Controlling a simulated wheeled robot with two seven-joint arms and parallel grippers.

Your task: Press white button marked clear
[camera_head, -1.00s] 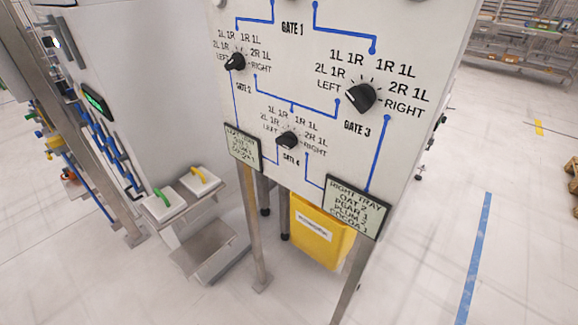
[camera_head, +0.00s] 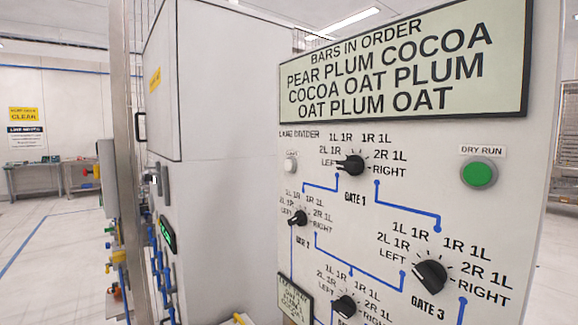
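A small round white button (camera_head: 290,166) sits on the left side of the upright white panel (camera_head: 420,165), left of the Gate 1 knob (camera_head: 351,164). A small label is right above the button, but its text is too small to read for sure. The button's face is seen at an angle and nothing covers it. Neither of my grippers shows in the view.
A green button (camera_head: 480,173) marked DRY RUN is at the panel's right. Black knobs for Gate 2 (camera_head: 298,218) and Gate 3 (camera_head: 430,275) sit lower. A sign (camera_head: 400,65) lists bars above. A tall white cabinet (camera_head: 225,160) stands left of the panel.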

